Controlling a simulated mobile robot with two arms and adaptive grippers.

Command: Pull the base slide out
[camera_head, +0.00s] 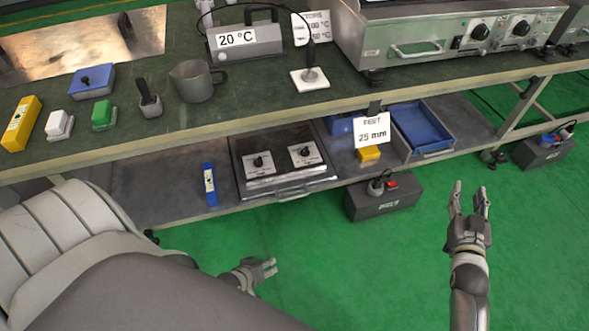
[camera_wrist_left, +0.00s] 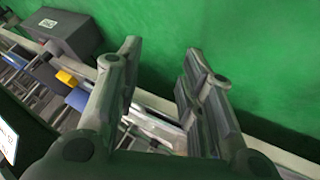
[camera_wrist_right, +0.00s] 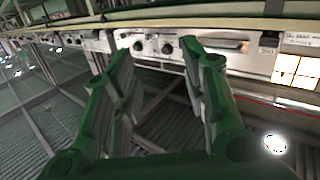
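On the lower shelf, a dark tray-like unit (camera_head: 238,172) carries two knobbed plates and has a metal handle (camera_head: 292,196) on its front edge. I take it for the base slide, but no label confirms this. My left gripper (camera_head: 266,268) is open and low in front of it, apart from the handle. In the left wrist view, its spread fingers (camera_wrist_left: 160,75) have a silvery edge behind them; I cannot tell what part that is. My right gripper (camera_head: 469,188) is open and empty over the green floor, right of the unit. Its open fingers (camera_wrist_right: 158,75) show in the right wrist view.
Right of the unit are a yellow block (camera_head: 369,153), a "25 mm" card (camera_head: 372,131) and a blue tray (camera_head: 421,126). A dark box (camera_head: 384,203) stands on the floor before the shelf. The bench edge (camera_head: 200,146) overhangs.

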